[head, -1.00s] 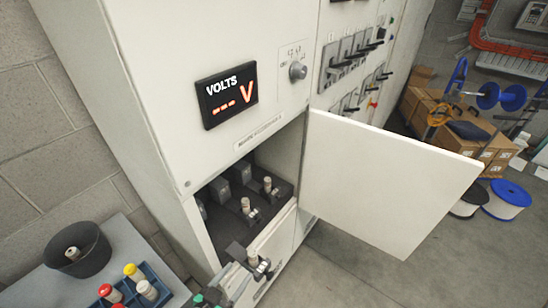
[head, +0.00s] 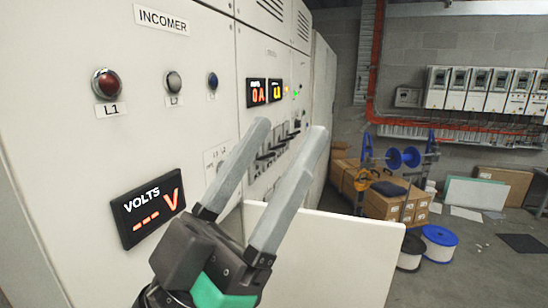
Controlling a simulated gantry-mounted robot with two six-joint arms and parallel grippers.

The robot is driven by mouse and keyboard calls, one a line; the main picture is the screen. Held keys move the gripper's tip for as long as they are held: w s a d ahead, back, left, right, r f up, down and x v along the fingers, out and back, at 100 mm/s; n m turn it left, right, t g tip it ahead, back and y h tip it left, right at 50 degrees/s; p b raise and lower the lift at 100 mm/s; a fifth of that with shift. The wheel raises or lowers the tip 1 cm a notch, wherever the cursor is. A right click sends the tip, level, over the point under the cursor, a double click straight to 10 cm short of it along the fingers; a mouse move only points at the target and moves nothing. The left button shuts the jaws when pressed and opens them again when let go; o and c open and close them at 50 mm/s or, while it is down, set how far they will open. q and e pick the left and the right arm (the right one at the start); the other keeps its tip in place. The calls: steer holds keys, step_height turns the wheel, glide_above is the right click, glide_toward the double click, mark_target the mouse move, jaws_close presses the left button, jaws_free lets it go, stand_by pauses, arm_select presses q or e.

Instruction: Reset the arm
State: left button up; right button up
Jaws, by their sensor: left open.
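My left gripper (head: 262,182) is large in the middle of the head view, raised in front of the cabinet. Its two grey fingers are apart with nothing between them, pointing up and to the right. The white cabinet (head: 70,170) fills the left side. The open cabinet door (head: 340,250) stands out behind and below the gripper. The volts display (head: 148,207) shows dashes and a V, left of the gripper. The compartment behind the door is out of view. My right gripper does not show.
The cabinet carries a red L1 lamp (head: 107,84), a clear L2 lamp (head: 173,82) and a blue lamp (head: 213,80). Cardboard boxes (head: 385,200) and cable spools (head: 438,244) stand on the floor at the right. Grey drive units (head: 485,92) hang on the back wall.

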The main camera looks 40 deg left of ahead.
arm_select(q)
steer(key=shift+r, duration=0.1)
step_height(320, 180, up, 32)
steer(key=r+p, duration=0.1)
steer(key=p, duration=3.2)
step_height(320, 180, down, 44)
steer(key=b, duration=4.4)
steer(key=shift+f, duration=0.15)
steer(key=shift+c, duration=0.3)
